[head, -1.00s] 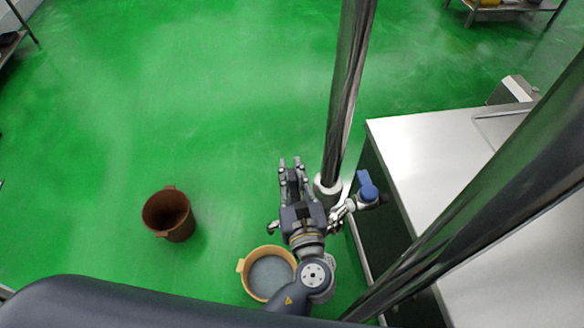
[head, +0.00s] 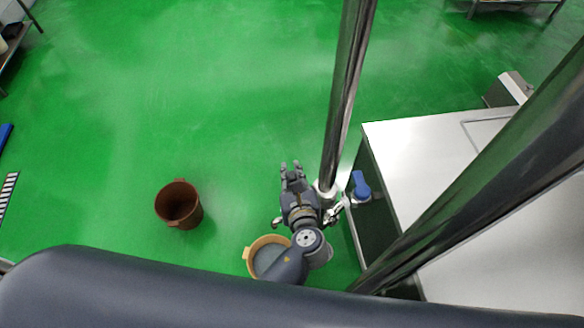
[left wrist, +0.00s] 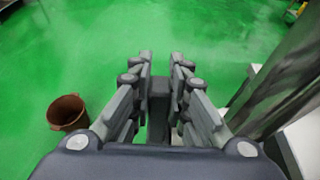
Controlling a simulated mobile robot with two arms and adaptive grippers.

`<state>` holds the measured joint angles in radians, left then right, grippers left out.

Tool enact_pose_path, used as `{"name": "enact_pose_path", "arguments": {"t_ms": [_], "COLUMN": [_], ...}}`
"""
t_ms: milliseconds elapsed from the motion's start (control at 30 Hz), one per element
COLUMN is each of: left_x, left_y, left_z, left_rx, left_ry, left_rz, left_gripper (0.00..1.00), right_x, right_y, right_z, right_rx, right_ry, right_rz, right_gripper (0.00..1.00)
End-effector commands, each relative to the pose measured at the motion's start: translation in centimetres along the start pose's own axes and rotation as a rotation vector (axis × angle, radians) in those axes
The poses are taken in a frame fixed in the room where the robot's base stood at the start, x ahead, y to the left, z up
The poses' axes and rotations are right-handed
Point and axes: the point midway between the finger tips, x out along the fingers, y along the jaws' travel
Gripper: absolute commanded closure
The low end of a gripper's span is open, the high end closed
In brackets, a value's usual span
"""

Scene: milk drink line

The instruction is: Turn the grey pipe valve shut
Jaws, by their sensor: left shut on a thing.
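My left gripper (head: 291,170) is beside the foot of the shiny upright pipe (head: 345,95), to its left. In the left wrist view its fingers (left wrist: 160,75) are closed around the dark grey handle of the grey pipe valve (left wrist: 158,100). In the head view my gripper hides most of this valve, so its angle cannot be read. A metal fitting (head: 336,211) shows to the right of my gripper, with a blue-handled valve (head: 361,186) at its right. My right gripper is not in view.
A tan tub (head: 250,259) with grey contents stands on the floor below my left arm, partly hidden. A brown bucket (head: 179,204) stands to the left. A steel-topped table (head: 420,150) is on the right. The green floor (head: 180,90) beyond is open.

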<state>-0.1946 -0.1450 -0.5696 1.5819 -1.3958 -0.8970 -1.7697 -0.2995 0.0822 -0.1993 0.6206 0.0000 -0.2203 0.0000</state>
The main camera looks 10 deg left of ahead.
Motion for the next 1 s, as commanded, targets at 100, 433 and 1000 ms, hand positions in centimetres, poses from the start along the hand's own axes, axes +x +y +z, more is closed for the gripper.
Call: {"name": "enact_pose_path", "arguments": {"t_ms": [100, 433, 1000], "left_x": [0.1, 0.1, -1.2], "left_y": [0.0, 0.0, 0.0], "left_z": [0.2, 0.1, 0.0], "left_rx": [0.000, -0.001, -0.002], "left_ry": [0.009, 0.011, 0.014], "left_rz": [0.000, 0.000, -0.001], "left_gripper": [1.00, 0.82, 0.63], "right_x": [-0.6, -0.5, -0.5], "right_y": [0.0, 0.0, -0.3], "right_z": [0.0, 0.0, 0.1], "right_rx": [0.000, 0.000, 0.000], "right_ry": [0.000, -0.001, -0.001], "right_rz": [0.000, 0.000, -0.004], "right_gripper": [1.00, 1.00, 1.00]}}
